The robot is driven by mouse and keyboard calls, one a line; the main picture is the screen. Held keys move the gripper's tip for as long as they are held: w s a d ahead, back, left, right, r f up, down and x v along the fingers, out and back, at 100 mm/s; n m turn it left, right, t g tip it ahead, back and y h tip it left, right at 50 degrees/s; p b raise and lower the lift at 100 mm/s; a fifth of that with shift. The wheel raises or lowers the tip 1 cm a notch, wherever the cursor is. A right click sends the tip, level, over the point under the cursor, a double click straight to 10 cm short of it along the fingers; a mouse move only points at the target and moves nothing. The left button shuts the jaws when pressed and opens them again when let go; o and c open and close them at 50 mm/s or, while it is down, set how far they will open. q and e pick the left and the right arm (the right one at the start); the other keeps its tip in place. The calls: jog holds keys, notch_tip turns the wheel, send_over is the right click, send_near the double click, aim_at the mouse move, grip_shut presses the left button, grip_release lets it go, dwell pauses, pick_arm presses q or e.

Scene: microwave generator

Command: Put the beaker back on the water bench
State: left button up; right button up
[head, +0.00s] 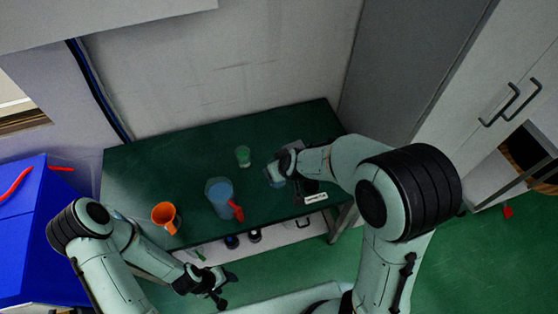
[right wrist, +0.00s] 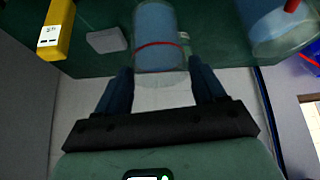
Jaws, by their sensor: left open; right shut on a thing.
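A clear beaker with blue liquid (head: 276,175) is held in my right gripper (head: 284,165) over the green bench (head: 140,160). I cannot tell whether its base touches the top. In the right wrist view the beaker (right wrist: 157,38), with a red line around it, sits between the two fingers of the right gripper (right wrist: 160,78). My left gripper (head: 218,290) is open and empty in front of the bench, below its front edge.
On the bench stand an orange mug (head: 165,216), a blue jug (head: 218,196) with a red handle and a small green beaker (head: 243,156). A device with a white label (head: 315,198) lies by the right front edge. The back left of the bench is clear.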

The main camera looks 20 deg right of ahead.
aim_at(279, 185)
notch_tip(279, 185, down, 6)
jog(key=shift+s+f+b, duration=0.1)
jog(key=shift+s+b, duration=0.05)
jog(key=shift+b, duration=1.05)
jog(key=shift+s+f, duration=0.2)
jog(key=f+b, duration=0.2)
jog(key=f, duration=0.1)
jog(key=shift+w+f, duration=0.25)
jog(key=shift+w, duration=0.15)
jog(key=shift+s+f, duration=0.25)
jog(key=shift+f, duration=0.05)
pick_arm(q)
jog(key=s+f, duration=0.6)
jog(key=shift+g, duration=0.4)
pick_arm(e)
jog(key=shift+w, duration=0.15)
pick_arm(q)
jog(key=shift+f, duration=0.1)
pick_arm(e)
jog(key=shift+w, duration=0.1)
jog(key=shift+f, duration=0.1)
pick_arm(q)
jog(key=shift+s+f, duration=0.1)
pick_arm(e)
jog(key=o, duration=1.7)
